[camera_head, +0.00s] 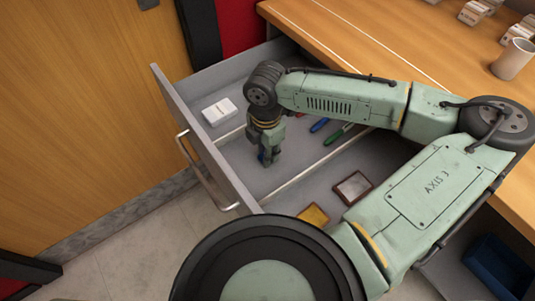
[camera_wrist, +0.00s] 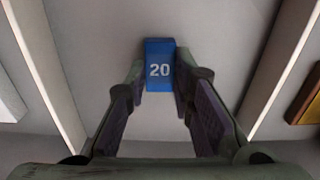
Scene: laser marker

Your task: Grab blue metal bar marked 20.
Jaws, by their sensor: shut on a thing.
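The blue metal bar marked 20 (camera_wrist: 160,72) stands out at the top middle of the wrist view, with its white number facing the camera. My gripper (camera_wrist: 162,92) has its two fingers on either side of the bar and is shut on it. In the head view my gripper (camera_head: 268,158) points down into the middle compartment of the open drawer (camera_head: 229,178). Only a small bit of the blue bar (camera_head: 262,155) shows there, mostly hidden by the fingers. I cannot tell whether the bar touches the drawer floor.
Thin dividers split the drawer. A white box (camera_head: 219,112) lies in the far compartment. Blue (camera_head: 319,125) and green (camera_head: 337,134) tools lie right of my gripper. A framed plate (camera_head: 352,188) and a yellow piece (camera_head: 314,215) lie in the near compartment. A cup (camera_head: 512,60) stands on the desk.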

